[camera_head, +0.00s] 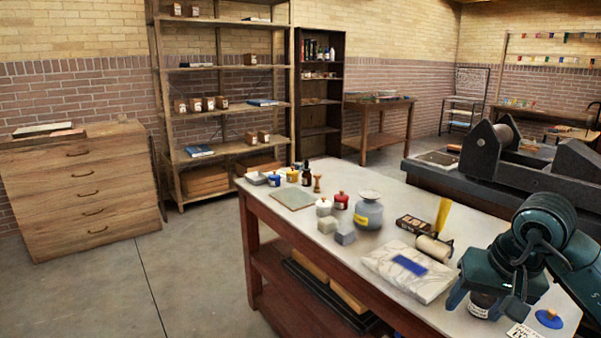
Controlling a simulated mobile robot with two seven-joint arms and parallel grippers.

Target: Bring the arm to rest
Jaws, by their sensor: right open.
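My right arm (546,235), dark teal, comes in from the right edge and reaches over the front right of the work table (330,262). My right gripper (486,302) points down there, its fingers apart. A dark jar with a pale label (482,301) stands between or just behind the fingers; I cannot tell whether they touch it. The gripper body partly hides the jar. My left gripper is not in view.
Left of the gripper lies a marble slab (395,276) with a blue patch. A blue knobbed disc (549,318) is close on the right. A dark press (490,155) stands beyond.

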